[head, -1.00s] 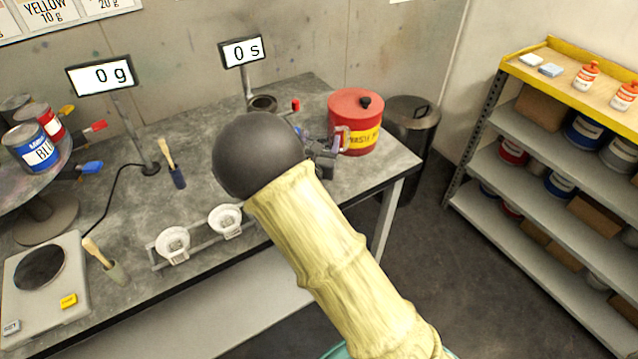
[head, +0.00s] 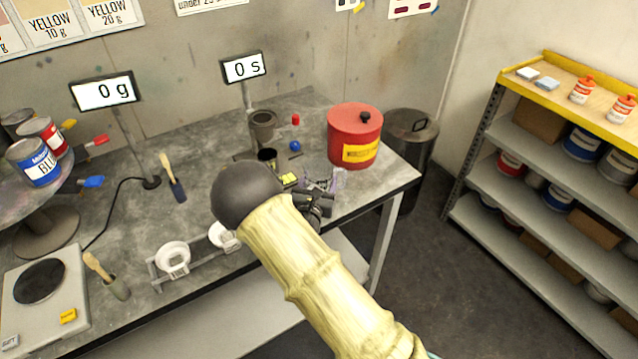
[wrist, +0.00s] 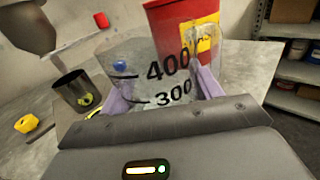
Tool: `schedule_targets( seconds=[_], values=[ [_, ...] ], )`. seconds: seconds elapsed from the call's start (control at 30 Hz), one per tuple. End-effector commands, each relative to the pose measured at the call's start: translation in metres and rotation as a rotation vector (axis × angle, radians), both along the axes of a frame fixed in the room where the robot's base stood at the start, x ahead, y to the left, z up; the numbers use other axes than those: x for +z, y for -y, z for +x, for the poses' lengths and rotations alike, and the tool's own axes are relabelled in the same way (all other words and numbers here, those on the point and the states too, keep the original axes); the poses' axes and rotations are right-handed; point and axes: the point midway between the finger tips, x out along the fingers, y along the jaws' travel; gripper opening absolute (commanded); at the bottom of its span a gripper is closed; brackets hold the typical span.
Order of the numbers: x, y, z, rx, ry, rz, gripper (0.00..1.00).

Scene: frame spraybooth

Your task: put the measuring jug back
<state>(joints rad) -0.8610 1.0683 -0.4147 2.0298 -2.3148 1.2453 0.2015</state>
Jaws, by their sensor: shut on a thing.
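The clear measuring jug (wrist: 150,75) with black 300 and 400 marks is between the purple fingers of my gripper (wrist: 163,92) in the wrist view. My gripper is shut on it. In the head view the jug (head: 340,178) is a faint clear shape beside my gripper (head: 318,188), over the right part of the grey bench (head: 215,155). My arm hides part of this area. I cannot tell whether the jug's base touches the bench.
A red wash can (head: 354,137) stands close behind the jug. A dark cup (head: 267,156), a grey cup (head: 262,124) and a blue ball (head: 295,146) are to its left. The bench's right edge is near. A lidded bin (head: 410,135) and shelves (head: 545,150) stand beyond.

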Motion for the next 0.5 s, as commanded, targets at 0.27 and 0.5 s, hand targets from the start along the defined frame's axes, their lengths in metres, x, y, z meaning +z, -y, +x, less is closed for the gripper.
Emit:
schedule_targets(
  seconds=[0.27,0.5],
  values=[
    [-0.0104,0.0005,0.0003,-0.001,0.002,0.001,0.38],
    [-0.0136,0.0004,0.0002,-0.001,0.001,0.001,0.68]
  ],
)
